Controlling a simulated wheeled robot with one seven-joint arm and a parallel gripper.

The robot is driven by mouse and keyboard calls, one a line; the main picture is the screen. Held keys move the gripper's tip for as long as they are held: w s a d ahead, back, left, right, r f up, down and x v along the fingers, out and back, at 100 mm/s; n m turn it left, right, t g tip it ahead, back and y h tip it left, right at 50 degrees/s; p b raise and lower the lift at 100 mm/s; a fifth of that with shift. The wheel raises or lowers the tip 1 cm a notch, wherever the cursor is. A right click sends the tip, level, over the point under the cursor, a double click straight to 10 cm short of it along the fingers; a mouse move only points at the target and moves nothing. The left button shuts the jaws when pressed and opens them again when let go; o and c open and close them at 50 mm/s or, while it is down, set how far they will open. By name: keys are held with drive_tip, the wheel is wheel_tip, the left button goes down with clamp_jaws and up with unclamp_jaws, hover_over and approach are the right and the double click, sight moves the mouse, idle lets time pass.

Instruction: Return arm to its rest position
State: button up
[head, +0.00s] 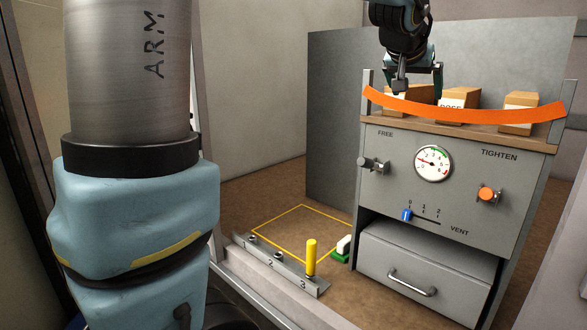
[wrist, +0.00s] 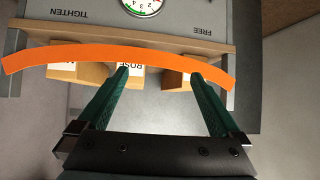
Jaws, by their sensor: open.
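My gripper (head: 412,82) is at the top of the head view, above the left part of the cabinet's wooden shelf, behind an orange band (head: 470,110). In the wrist view my gripper (wrist: 158,74) has its two green fingers spread wide, with nothing seen held between them. The fingertips appear close to the orange band (wrist: 60,54); I cannot tell whether they touch it. My large blue and grey arm links fill the left of the head view.
Wooden blocks (head: 520,108) stand on the shelf behind the band. A yellow peg (head: 311,258) stands in a numbered rail (head: 282,267).

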drive_tip(key=s+a+f+n+g+y, duration=0.1)
drive_tip(key=a+f+n+g+y, duration=0.25)
drive_tip(key=a+f, duration=1.45)
drive_tip(key=s+a+f+n+g+y, duration=0.2)
drive_tip(key=s+a+f+g, duration=0.1)
drive_tip(key=s+a+f, duration=0.8)
drive_tip(key=s+a, duration=0.1)
drive_tip(key=a, duration=0.3)
drive_tip(key=shift+s+n+g+y, duration=0.35)
